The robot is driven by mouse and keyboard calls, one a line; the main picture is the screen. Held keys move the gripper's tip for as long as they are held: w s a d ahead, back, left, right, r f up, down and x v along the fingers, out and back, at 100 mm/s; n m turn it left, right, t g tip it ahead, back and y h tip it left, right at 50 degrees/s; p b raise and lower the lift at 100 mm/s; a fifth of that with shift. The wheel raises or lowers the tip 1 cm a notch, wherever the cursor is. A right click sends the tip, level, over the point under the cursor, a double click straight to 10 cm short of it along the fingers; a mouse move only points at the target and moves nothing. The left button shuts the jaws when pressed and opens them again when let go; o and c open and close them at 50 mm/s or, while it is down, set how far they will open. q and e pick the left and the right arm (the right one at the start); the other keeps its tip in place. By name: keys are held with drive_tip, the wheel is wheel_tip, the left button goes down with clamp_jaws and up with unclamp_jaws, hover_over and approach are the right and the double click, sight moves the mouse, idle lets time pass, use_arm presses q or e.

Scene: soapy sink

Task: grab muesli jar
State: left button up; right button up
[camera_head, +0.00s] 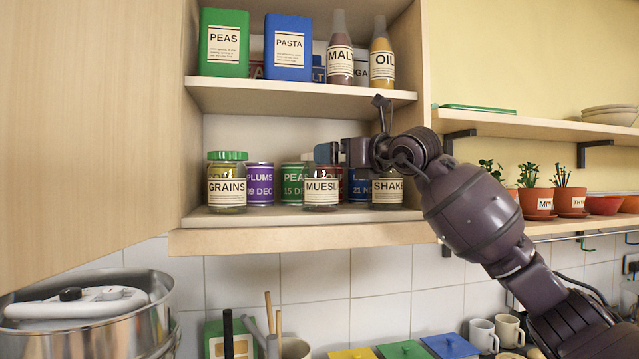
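The muesli jar (322,189) is a clear glass jar with a pale label reading "MUESLI". It stands upright on the lower shelf of the open cupboard, between the grains jar and the shake jar. My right gripper (344,152) reaches in from the right at the height of the jar's top. It is close to the blue piece and hides part of that area. I cannot tell whether its fingers touch the jar or how far they are open. My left gripper is not in view.
The grains jar (227,187) stands to the left and the shake jar (387,190) close on the right. Several tins, including a purple plums tin (260,184), stand behind. The upper shelf (300,95) is above my gripper. A pot (110,325) stands at lower left.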

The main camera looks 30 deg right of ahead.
drive_tip(key=p+x, duration=0.1)
drive_tip(key=x, duration=0.3)
drive_tip(key=shift+w+a+r, duration=0.1)
drive_tip(key=shift+w+a, duration=0.1)
drive_tip(key=shift+a, duration=0.05)
drive_tip(key=shift+w+p, duration=0.3)
drive_tip(key=shift+w, duration=0.1)
drive_tip(key=shift+a, duration=0.1)
drive_tip(key=c, duration=1.1)
drive_tip(key=shift+c, duration=0.4)
